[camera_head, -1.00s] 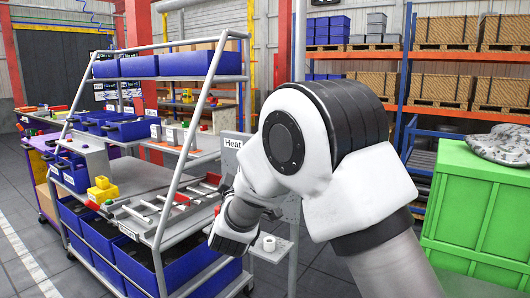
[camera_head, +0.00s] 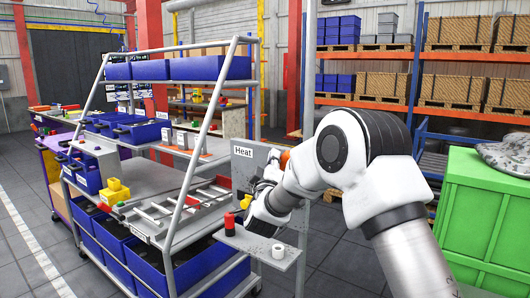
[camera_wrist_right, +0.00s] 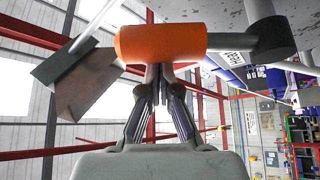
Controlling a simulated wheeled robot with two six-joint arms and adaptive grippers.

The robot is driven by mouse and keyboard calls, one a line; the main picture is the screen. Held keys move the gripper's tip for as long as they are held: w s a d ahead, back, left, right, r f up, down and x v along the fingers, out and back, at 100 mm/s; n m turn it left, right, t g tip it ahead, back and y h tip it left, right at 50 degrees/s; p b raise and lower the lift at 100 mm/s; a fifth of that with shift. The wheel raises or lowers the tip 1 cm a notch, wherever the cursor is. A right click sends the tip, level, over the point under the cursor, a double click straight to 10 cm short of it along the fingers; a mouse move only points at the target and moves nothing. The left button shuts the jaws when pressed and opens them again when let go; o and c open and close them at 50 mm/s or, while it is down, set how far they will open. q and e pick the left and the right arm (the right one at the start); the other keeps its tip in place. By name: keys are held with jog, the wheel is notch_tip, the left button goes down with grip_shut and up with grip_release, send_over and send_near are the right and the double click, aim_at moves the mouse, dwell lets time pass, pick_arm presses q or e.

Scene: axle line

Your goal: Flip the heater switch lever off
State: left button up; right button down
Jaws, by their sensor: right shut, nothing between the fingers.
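The heater panel (camera_head: 243,172) is a grey upright plate with a "Heat" label, at the middle of the head view. The lever's orange grip (camera_head: 284,158) shows beside it, partly hidden by my right arm. In the right wrist view the orange grip (camera_wrist_right: 160,42) lies across the picture just beyond my fingertips, with a grey bar running to a dark round part (camera_wrist_right: 270,38). My right gripper (camera_wrist_right: 160,72) is shut and empty, its tips close to the grip; contact cannot be told. In the head view my arm largely hides it. My left gripper is not in view.
A small grey shelf (camera_head: 250,243) below the panel carries a red button (camera_head: 229,222) and a white cup-like piece (camera_head: 279,251). A rack with blue bins (camera_head: 210,68) stands left. A green crate (camera_head: 486,215) stands right. Open floor (camera_head: 35,245) lies at far left.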

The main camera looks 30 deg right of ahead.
jog(key=shift+s+d+f, duration=0.1)
jog(key=shift+f, duration=0.05)
dwell(0.3)
jog(key=s+d+f+m+g+h+b, duration=0.1)
jog(key=s+f+m+g+h+b, duration=0.3)
jog(key=m+b, duration=1)
notch_tip(320, 180, down, 3)
jog(key=g+h+b, duration=0.2)
jog(key=h, duration=0.2)
jog(key=shift+s+d+m, duration=0.25)
jog(key=shift+d+m, duration=0.15)
jog(key=shift+f, duration=0.15)
